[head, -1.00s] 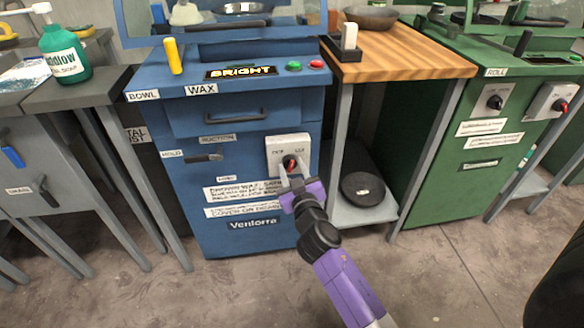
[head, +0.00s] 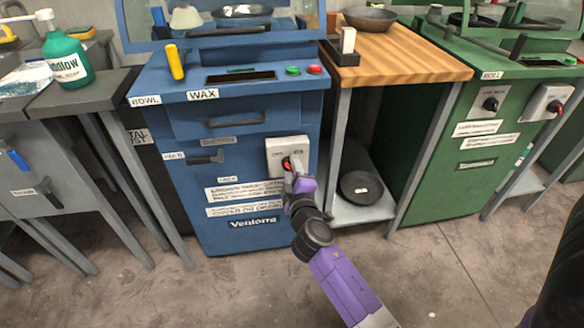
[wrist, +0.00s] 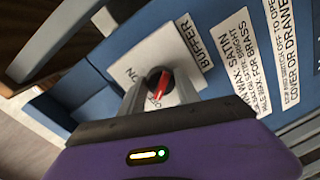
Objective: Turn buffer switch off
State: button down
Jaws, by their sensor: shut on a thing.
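The buffer switch is a white plate (head: 279,151) with a black and red knob, on the front of the blue cabinet. In the wrist view the plate (wrist: 167,50) reads BUFFER along one edge, with ON and a partly covered OFF. My gripper (head: 291,174) reaches it from below right. In the wrist view its fingers sit on either side of the knob (wrist: 162,84), shut on it. The red bar on the knob lies roughly in line with the OFF lettering. The display (head: 240,77) on top of the cabinet is dark.
The blue cabinet (head: 250,180) also has a suction switch (head: 206,158), a drawer handle and green and red buttons. A wood-topped stand (head: 405,55) with a dark round dish (head: 361,187) on its shelf is at right. A green cabinet (head: 445,180) stands beyond. Floor in front is clear.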

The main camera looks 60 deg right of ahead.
jog(key=shift+a+n, duration=0.1)
jog(key=shift+n, duration=0.9)
jog(key=c, duration=0.9)
grip_release()
jog(key=shift+v, duration=3.9)
